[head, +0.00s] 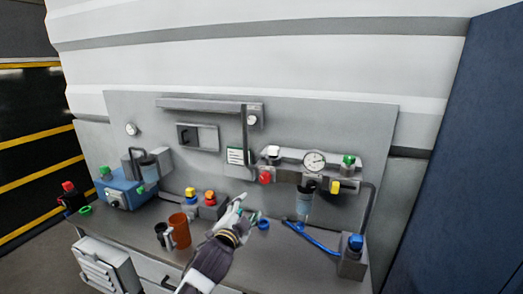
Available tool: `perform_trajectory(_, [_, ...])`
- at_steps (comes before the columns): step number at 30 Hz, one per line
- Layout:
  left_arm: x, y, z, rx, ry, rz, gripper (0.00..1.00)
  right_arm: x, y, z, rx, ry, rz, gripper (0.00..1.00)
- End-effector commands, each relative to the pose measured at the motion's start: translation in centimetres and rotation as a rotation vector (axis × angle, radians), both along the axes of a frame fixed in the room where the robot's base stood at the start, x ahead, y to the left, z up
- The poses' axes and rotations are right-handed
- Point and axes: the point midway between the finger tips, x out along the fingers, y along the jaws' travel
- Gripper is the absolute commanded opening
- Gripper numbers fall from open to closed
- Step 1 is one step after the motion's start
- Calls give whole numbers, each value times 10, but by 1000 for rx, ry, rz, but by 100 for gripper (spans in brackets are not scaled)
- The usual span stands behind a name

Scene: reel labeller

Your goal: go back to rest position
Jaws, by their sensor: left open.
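My left gripper (244,208) is above the middle of the grey bench (275,262), with its arm coming in from the lower edge of the picture. Its fingers are open and point up and to the right. A small blue ring-like part (263,224) lies on the bench just right of the fingertips, apart from them as far as I can tell. A small teal piece (256,214) shows close to the fingertips; whether they touch is unclear. My right gripper is not in view.
An orange cup (180,231) and a dark mug (162,236) stand left of my arm. A blue machine (124,191) stands at the left end. A gauge unit (314,161) hangs on the back panel. A blue hose (312,238) and a blue-capped post (354,257) are at right.

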Motion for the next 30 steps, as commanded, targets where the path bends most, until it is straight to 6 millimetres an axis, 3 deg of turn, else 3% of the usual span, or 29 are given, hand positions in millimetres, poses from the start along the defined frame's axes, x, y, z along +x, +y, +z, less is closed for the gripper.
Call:
perform_trajectory(14, [-71, 63, -104, -189, 408, 188, 58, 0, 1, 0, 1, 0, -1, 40])
perform_trajectory(23, [-134, 99, -160, -287, 659, 324, 58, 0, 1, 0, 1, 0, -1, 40])
perform_trajectory(30, [-195, 125, -197, -353, 854, 441, 58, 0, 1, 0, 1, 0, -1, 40])
